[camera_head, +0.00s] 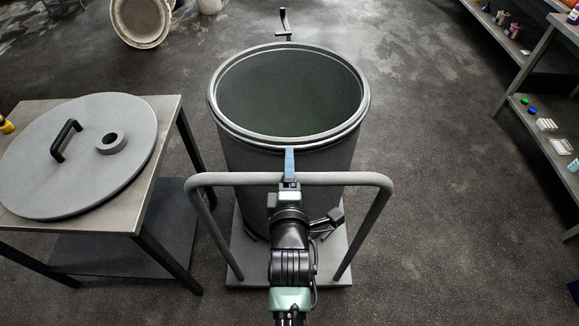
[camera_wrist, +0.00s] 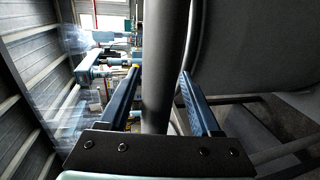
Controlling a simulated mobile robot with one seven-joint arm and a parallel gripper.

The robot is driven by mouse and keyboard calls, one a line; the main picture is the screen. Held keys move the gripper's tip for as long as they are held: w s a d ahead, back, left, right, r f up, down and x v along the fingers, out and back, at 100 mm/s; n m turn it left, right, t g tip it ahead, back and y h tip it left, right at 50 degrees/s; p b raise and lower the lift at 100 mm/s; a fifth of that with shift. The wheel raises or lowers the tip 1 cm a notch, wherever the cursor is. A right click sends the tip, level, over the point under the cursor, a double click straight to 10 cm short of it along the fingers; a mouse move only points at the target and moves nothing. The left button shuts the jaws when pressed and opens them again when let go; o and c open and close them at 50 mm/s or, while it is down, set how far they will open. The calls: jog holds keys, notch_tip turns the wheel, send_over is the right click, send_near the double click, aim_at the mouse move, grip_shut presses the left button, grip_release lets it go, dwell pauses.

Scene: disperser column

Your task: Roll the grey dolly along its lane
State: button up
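The grey dolly (camera_head: 248,272) stands on the dark floor in the head view, with a flat base and an upright tubular handle (camera_head: 345,180) at its near side. A large open grey drum (camera_head: 238,155) stands on the base. My gripper (camera_head: 290,163) is at the middle of the handle's top bar, its blue fingers reaching across it. In the wrist view the bar (camera_wrist: 165,40) runs between the two fingers of my gripper (camera_wrist: 160,72). The fingers look spread, with gaps beside the bar; firm contact does not show. My arm hides part of the base.
A table (camera_head: 160,165) bearing a round grey lid (camera_head: 80,165) stands close left of the dolly. Shelves (camera_head: 545,115) line the right side. A black cranked post (camera_head: 284,22) stands beyond the drum. The floor right of the dolly is clear.

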jog(key=v, duration=1.3)
jog(key=shift+b, duration=0.3)
